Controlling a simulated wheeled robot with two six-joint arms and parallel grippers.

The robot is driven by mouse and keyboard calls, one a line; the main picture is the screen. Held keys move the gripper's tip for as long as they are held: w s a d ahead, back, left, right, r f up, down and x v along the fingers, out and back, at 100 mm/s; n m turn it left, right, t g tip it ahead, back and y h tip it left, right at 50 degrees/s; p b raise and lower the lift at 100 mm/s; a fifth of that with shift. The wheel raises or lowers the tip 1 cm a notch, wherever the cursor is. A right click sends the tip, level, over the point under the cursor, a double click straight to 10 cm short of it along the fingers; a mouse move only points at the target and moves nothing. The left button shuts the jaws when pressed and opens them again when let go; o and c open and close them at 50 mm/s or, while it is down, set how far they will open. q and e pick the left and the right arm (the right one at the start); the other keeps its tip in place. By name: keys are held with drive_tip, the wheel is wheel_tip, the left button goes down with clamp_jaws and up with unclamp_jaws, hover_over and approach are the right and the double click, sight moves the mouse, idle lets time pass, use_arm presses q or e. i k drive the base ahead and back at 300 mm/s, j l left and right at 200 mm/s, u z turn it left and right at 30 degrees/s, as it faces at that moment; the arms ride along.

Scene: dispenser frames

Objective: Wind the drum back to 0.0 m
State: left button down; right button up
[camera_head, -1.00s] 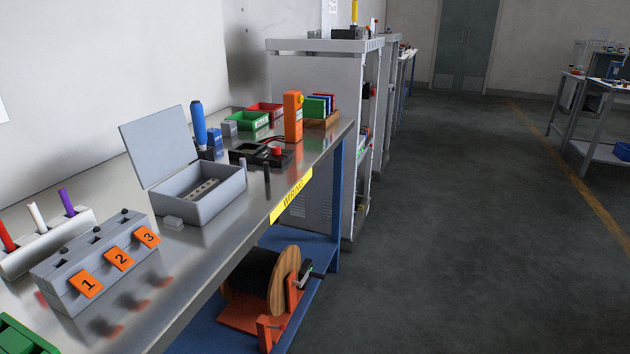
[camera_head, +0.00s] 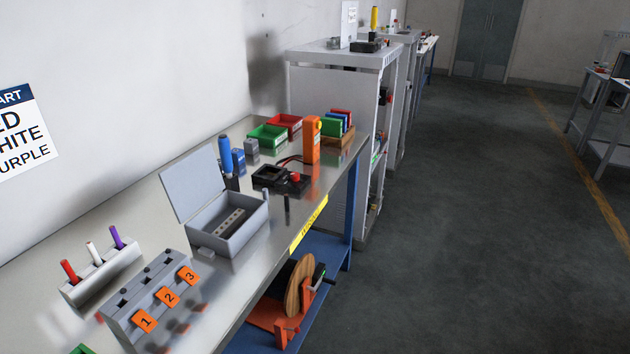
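The cable drum (camera_head: 299,285) has a round wooden flange and dark windings. It sits in an orange stand (camera_head: 275,317) on the blue lower shelf, under the front edge of the wiring bench. A crank with a dark handle (camera_head: 319,274) shows at its right side. The bench top hides part of the drum. I cannot read any length display. Neither of my grippers is in view.
The metal bench top (camera_head: 230,283) holds an open grey box (camera_head: 233,227), a numbered block (camera_head: 152,303), coloured pens, bins and an orange meter (camera_head: 312,140). A grey cabinet (camera_head: 330,120) stands beyond. The floor (camera_head: 450,240) to the right is clear.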

sight(285, 289)
drive_tip(key=i+l+u, duration=0.4)
drive_tip(key=i+l, duration=0.15)
drive_tip(key=i, duration=0.3)
drive_tip(key=i+l+u, duration=0.4)
drive_tip(key=i+l, duration=0.35)
